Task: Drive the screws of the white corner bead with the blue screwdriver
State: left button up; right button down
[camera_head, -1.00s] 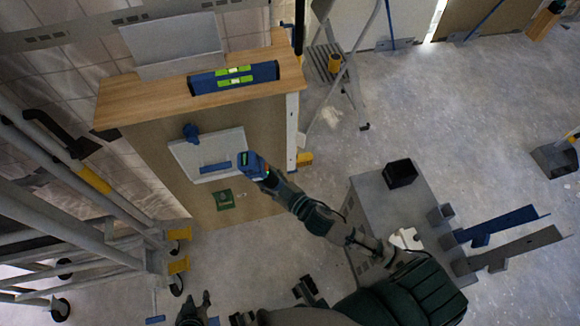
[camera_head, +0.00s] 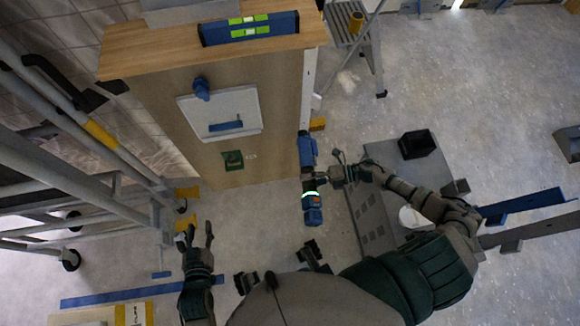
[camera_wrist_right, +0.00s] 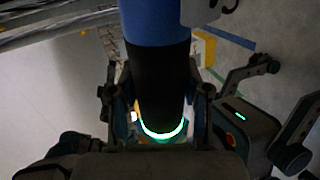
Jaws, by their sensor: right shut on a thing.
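The white corner bead (camera_head: 307,88) runs as a narrow vertical strip along the right edge of the wooden panel unit (camera_head: 190,125). Its screws are too small to make out. My right gripper (camera_head: 318,181) is shut around the blue screwdriver (camera_head: 307,150), below and right of the unit. The screwdriver's upper end is close to the lower end of the bead; I cannot tell whether they touch. The right wrist view shows the tool's blue and black body (camera_wrist_right: 157,75) between the fingers, with a lit green ring. My left gripper (camera_head: 195,235) is open and empty at the lower left.
A blue level (camera_head: 249,29) lies on the unit's wooden top. A white hatch with blue handles (camera_head: 222,113) is on its front. Scaffold rails (camera_head: 80,125) stand left. A grey bench with a black box (camera_head: 416,144) stands right. A stepladder (camera_head: 365,45) is behind; open floor lies right.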

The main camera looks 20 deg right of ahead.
pick_arm(q)
notch_tip(320, 180, up, 6)
jog(key=w+d+t+h+b, duration=0.1)
jog(key=w+t+b, duration=0.1)
jog(key=t, duration=0.2)
jog(key=shift+w+d+t, duration=0.2)
jog(key=shift+d+t, duration=0.1)
jog(key=shift+t, duration=0.1)
pick_arm(e)
jog(key=shift+w+d+f+n+g, duration=0.25)
jog(key=shift+w+d+n, duration=0.1)
jog(key=shift+d, duration=0.35)
jog(key=shift+w+d+f+n+g, duration=0.2)
jog(key=shift+w+d+n, duration=0.15)
jog(key=shift+d, duration=0.3)
jog(key=shift+w+d+f+n+g, duration=0.25)
jog(key=shift+d+n, duration=0.15)
jog(key=shift+d, duration=0.3)
pick_arm(q)
jog(key=shift+f, duration=0.1)
pick_arm(e)
jog(key=shift+r, duration=0.15)
